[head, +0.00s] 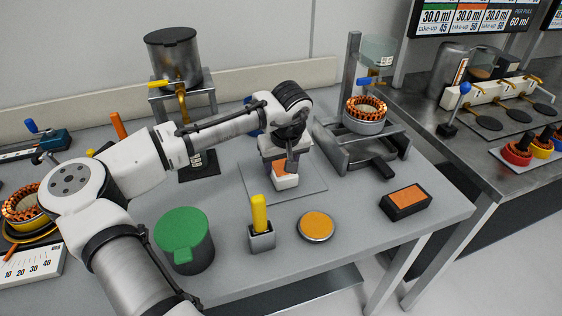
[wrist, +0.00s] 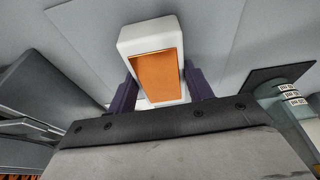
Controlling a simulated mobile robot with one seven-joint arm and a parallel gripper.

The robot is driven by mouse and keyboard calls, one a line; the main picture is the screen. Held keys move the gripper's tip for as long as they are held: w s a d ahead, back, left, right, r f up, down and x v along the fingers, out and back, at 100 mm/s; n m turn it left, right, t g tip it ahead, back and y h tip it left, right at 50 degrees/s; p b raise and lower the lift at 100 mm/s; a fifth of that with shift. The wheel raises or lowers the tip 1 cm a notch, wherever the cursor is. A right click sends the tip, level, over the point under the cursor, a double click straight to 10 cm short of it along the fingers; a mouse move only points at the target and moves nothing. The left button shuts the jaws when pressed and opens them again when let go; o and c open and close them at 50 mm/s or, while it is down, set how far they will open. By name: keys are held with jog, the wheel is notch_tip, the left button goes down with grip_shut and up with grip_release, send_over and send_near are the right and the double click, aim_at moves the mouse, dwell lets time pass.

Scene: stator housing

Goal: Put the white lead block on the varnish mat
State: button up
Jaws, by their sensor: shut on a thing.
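The white lead block (head: 286,182), white with an orange face, is in my gripper (head: 283,170) in the head view. In the wrist view the block (wrist: 126,42) sits between the two dark fingers of my gripper (wrist: 158,88), with its orange face toward the camera. The varnish mat, which I take to be the thin grey sheet (head: 310,188), lies flat on the table below the block. The block is over the mat's front middle part. I cannot tell whether its underside touches the mat. My gripper and arm hide part of the mat.
A stator stand (head: 365,150) is right of the mat, and a metal pot (head: 173,62) on a frame is behind left. In front are a green-lidded canister (head: 184,250), a yellow-handled tool (head: 259,212), and an orange disc (head: 316,225). A black block (head: 406,206) lies right.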

jog(key=shift+f, duration=0.1)
jog(key=o, duration=1.1)
jog(key=shift+o, duration=0.2)
jog(key=b+v, duration=0.1)
jog(key=v, duration=1.1)
jog(key=shift+s, duration=0.1)
